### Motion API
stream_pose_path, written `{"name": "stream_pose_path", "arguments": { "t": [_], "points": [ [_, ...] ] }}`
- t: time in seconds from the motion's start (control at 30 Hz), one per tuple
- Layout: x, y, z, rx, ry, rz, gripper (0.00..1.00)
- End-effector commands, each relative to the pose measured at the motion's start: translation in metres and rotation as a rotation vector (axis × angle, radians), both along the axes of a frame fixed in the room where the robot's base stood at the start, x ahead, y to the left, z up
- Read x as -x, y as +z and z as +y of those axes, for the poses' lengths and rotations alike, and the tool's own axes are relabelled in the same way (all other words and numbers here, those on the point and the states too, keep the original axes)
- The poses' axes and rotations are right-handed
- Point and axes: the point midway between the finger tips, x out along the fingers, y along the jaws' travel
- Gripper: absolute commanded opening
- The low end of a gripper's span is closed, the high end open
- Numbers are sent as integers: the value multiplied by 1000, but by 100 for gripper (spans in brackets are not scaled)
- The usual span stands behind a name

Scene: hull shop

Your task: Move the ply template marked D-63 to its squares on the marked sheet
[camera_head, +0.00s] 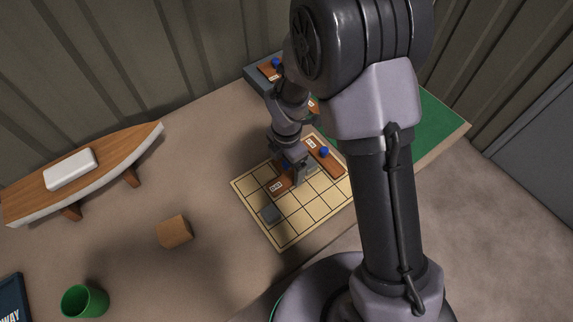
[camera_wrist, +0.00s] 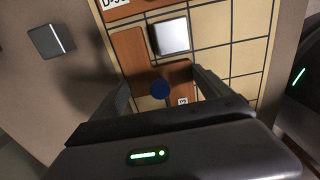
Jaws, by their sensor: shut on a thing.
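The marked sheet (camera_head: 282,232) is a yellow board with a black grid; it also shows in the wrist view (camera_wrist: 238,58). My gripper (camera_head: 289,172) is over it, shut on a brown ply template (camera_head: 283,184) with a blue knob. In the wrist view this template (camera_wrist: 130,58) looks L-shaped, with its knob between my fingers (camera_wrist: 162,92). Its label is partly hidden there; only a 3 shows. I cannot tell whether it touches the sheet. Another brown template (camera_head: 332,164) with a blue knob lies at the sheet's upper right side.
A grey tray (camera_head: 254,75) holds another template. A wooden cube (camera_head: 174,231), green cup (camera_head: 84,301) and boat model (camera_head: 110,160) stand left.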

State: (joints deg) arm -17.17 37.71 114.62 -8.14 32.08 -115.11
Motion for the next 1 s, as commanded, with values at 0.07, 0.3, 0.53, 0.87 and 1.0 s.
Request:
{"name": "stream_pose_path", "arguments": {
  "t": [0.07, 0.3, 0.53, 0.87, 1.0],
  "points": [
    [0, -3, 0, 0, 0, 0, 47],
    [0, -3, 0, 0, 0, 0, 100],
    [-1, 30, 0, -1, 1, -3, 100],
    [-1, 113, 0, 0, 1, -1, 100],
    [0, 122, 0, 0, 0, 0, 100]
  ]
}}
